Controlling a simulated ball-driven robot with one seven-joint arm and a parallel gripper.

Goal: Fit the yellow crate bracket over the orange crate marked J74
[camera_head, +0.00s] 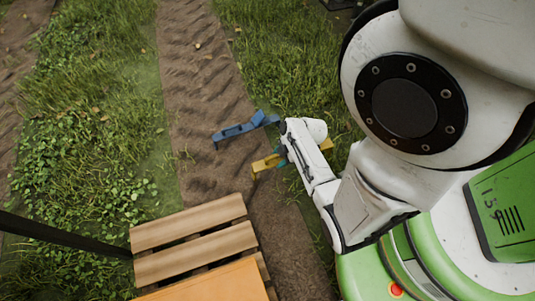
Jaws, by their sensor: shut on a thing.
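The yellow crate bracket (265,163) is in the middle of the head view, held above the dirt track. Its other end shows to the right of my wrist, and its middle is hidden behind it. My gripper (283,157) is shut on the bracket; the arm covers most of the jaws. An orange surface (212,283), perhaps the orange crate, shows at the bottom edge, cut off by the frame. No J74 marking can be seen. The bracket is apart from it, above and to the right in the picture.
Pale wooden slats (193,222) lie just beyond the orange surface. A blue bracket (245,128) is close to my gripper, up and left. A dark bar (65,236) crosses the lower left. Grass and low plants (105,150) flank the bare dirt track (205,85).

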